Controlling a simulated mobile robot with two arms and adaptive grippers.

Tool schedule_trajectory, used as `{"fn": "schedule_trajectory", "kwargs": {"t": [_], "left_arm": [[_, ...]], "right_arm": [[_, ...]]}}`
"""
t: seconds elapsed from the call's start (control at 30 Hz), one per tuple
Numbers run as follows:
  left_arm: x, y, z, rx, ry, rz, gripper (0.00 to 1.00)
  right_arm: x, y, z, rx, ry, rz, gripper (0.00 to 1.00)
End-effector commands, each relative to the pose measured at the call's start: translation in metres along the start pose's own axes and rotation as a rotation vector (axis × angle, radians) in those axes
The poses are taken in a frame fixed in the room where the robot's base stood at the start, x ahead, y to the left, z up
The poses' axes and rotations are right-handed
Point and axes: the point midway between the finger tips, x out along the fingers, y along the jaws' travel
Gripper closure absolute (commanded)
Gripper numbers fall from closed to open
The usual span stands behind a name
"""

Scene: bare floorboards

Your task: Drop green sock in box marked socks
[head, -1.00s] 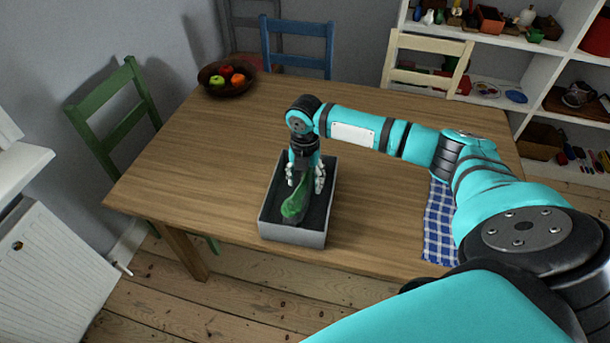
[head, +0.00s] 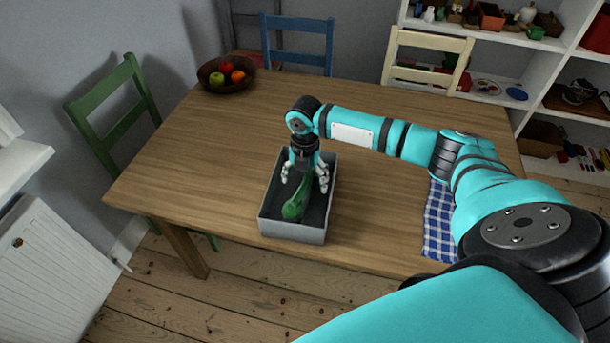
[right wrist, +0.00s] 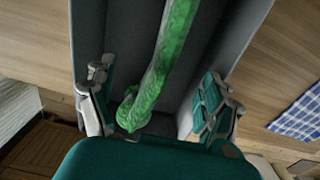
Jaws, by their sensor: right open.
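The green sock (head: 295,207) lies lengthwise inside the grey box (head: 292,234) on the wooden table. My right gripper (head: 305,187) is over the box, pointing down, with its fingers spread apart on either side of the sock. The right wrist view shows the sock (right wrist: 160,75) between the open fingers (right wrist: 160,115), apart from both, and the dark inside of the box (right wrist: 120,35). No marking on the box can be read. My left gripper is not in view.
A bowl of fruit (head: 210,86) stands at the table's far left corner. A blue checked cloth (head: 437,235) lies at the right, partly behind my arm. Green (head: 105,110), blue (head: 300,45) and cream (head: 430,45) chairs stand around the table (head: 190,150). The tabletop left of the box is clear.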

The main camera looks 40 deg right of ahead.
Motion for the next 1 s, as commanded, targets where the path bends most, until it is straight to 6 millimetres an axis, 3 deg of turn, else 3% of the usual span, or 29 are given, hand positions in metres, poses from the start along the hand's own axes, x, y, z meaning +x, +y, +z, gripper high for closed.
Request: {"fn": "schedule_trajectory", "kwargs": {"t": [0.27,0.7,1.0], "left_arm": [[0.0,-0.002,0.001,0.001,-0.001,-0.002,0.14],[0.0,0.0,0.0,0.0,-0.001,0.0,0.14],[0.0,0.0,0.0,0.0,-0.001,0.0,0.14]], "right_arm": [[-0.011,0.001,0.001,0.001,-0.002,0.003,0.16],[-0.098,0.001,0.001,-0.001,-0.003,0.003,0.16],[-0.12,0.0,0.0,0.0,-0.001,0.001,0.16]]}}
